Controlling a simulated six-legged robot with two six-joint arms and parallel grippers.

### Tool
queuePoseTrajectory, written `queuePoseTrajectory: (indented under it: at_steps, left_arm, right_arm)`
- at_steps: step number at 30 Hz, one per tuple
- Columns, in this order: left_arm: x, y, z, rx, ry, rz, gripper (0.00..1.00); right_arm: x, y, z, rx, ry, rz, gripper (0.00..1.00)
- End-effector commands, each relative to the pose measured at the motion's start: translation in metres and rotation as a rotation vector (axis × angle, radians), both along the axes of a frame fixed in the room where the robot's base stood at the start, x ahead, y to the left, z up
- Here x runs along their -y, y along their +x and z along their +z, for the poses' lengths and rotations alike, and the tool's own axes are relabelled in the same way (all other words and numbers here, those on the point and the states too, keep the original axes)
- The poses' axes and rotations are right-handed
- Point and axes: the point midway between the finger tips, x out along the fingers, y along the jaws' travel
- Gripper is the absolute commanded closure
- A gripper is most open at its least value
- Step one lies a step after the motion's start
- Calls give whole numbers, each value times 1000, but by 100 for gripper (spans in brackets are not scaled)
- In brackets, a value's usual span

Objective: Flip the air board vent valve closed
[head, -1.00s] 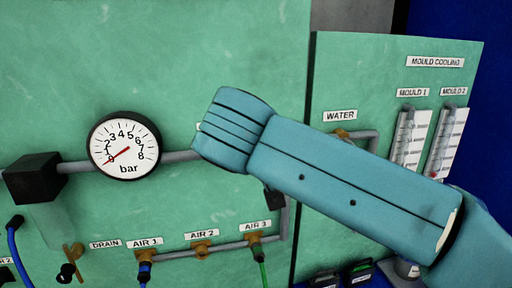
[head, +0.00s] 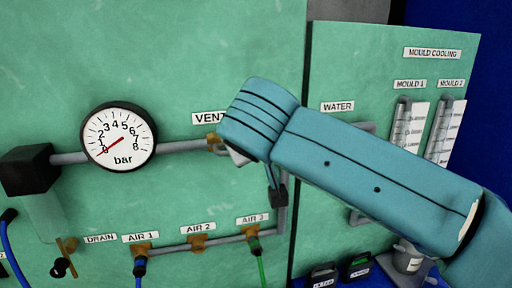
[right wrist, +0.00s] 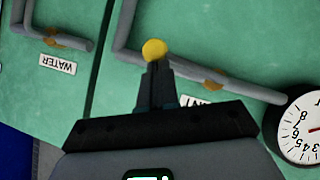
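The VENT label (head: 208,118) is on the green air board, with a brass fitting (head: 214,138) on the grey pipe below it. My right arm's teal wrist (head: 258,118) covers the area just right of the fitting, so the vent lever is hidden in the head view. In the right wrist view, inverted, the dark fingers of my right gripper (right wrist: 156,66) are together. A yellow ball knob (right wrist: 154,50) shows right at their tips; I cannot tell whether they touch it. The brass fitting (right wrist: 214,85) and part of the label (right wrist: 190,101) lie right of the fingers. My left gripper is out of view.
A pressure gauge (head: 119,136) reading near 0 is left of the vent. Below runs a pipe with AIR 1, AIR 2 and AIR 3 outlets (head: 197,239). The separate WATER panel (head: 337,106) with mould cooling flow meters (head: 408,124) stands right.

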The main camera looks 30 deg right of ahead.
Motion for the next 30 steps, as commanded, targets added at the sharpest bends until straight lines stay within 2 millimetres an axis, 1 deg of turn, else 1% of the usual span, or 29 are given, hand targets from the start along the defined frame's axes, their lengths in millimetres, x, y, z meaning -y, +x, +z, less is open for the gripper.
queuePoseTrajectory:
  at_steps: [1, 14, 20, 30]
  left_arm:
    - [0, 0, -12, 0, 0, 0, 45]
    - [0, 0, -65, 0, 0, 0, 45]
    - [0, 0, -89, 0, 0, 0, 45]
    - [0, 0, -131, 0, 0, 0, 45]
  right_arm:
    - [2, 0, -9, 12, 39, -2, 100]
    - [4, -1, -41, 114, 430, -3, 100]
    - [0, 0, -55, 161, 614, -2, 100]
    - [-12, 4, -77, 243, 926, -1, 100]
